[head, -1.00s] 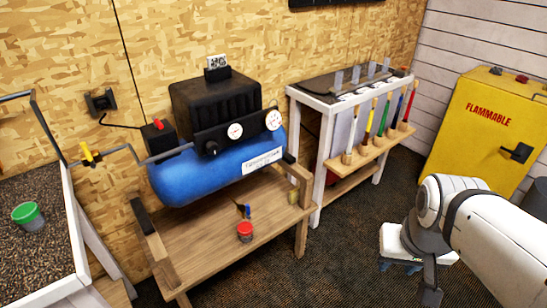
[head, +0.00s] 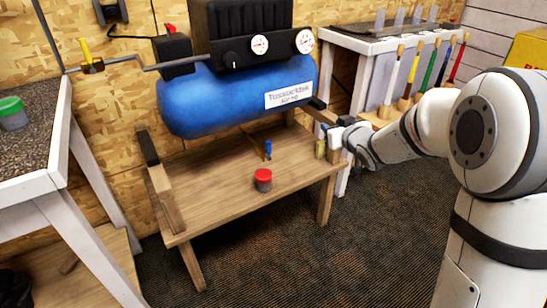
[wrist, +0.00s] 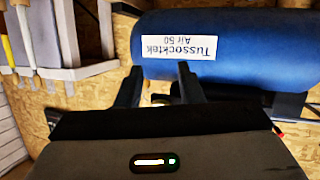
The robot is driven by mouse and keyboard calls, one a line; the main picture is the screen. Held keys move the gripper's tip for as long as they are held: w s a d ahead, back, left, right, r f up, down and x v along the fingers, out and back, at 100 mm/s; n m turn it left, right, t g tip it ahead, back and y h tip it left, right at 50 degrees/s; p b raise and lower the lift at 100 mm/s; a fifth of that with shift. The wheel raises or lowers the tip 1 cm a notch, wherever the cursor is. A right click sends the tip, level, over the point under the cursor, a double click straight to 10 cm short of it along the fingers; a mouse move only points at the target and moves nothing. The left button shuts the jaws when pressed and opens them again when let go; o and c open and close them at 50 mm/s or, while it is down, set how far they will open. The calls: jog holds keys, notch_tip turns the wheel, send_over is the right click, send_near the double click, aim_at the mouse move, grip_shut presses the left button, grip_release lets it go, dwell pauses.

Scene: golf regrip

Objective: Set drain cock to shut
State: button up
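The drain cock (head: 268,149) is a small fitting with a blue handle hanging below the blue air tank (head: 215,97); the handle points roughly up and down. My gripper (head: 329,132) is at the right end of the compressor bench, to the right of the drain cock and apart from it. In the wrist view the two dark fingers of my gripper (wrist: 160,78) are spread with nothing between them. That view shows the tank (wrist: 245,42) upside down with its label; I cannot make out the drain cock there.
A red-lidded can (head: 263,180) stands on the wooden bench (head: 215,200) in front of the drain cock. A small yellowish can (head: 320,149) is close to my gripper. A yellow-handled valve (head: 87,55) sits on the pipe at left. Golf clubs stand in a rack at right.

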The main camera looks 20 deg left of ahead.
aim_at(270, 145)
jog(key=a+f+n+g+y+b, duration=0.35)
jog(key=a+f+y+b, duration=0.35)
jog(key=a+f, duration=0.6)
jog(key=shift+n+y, duration=0.4)
jog(key=shift+n, duration=0.15)
jog(key=x, duration=0.2)
jog(key=b+x, duration=0.1)
jog(key=x, duration=0.2)
jog(key=s+b+x, duration=0.1)
jog(key=x, duration=0.1)
jog(key=shift+w+a+r, duration=0.1)
jog(key=shift+a+r, duration=0.15)
jog(key=shift+a, duration=0.35)
jog(key=shift+c, duration=0.4)
grip_shut()
jog(key=shift+a+r, duration=0.1)
jog(key=shift+a, duration=0.15)
